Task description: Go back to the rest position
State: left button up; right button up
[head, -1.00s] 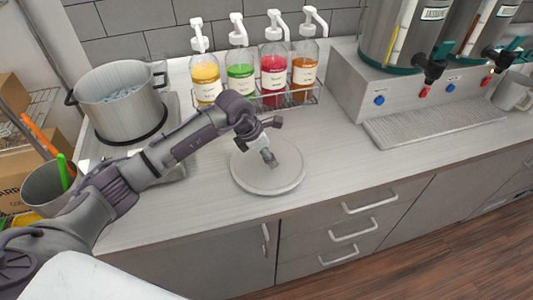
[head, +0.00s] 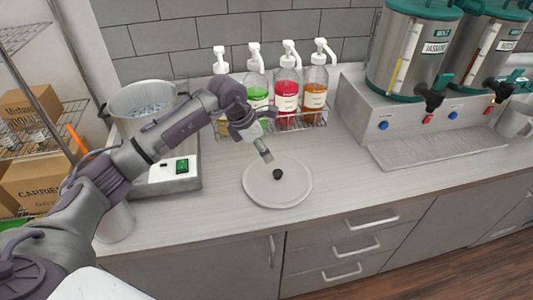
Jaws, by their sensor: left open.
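My left gripper (head: 265,153) hangs in the air above the back left part of a round pale plate (head: 262,194) on the counter. Its fingers are small in the picture and hold nothing that I can see. A small dark round thing (head: 277,174) lies on the plate, apart from the gripper. My left arm reaches in from the left over the counter. My right gripper is not in view.
Pump bottles, such as the red one (head: 287,95), stand in a wire rack behind the gripper. A steel pot (head: 140,106) stands at the left beside my arm. Drink dispensers (head: 410,50) and a drip tray (head: 440,146) are at the right. The counter between plate and drip tray is clear.

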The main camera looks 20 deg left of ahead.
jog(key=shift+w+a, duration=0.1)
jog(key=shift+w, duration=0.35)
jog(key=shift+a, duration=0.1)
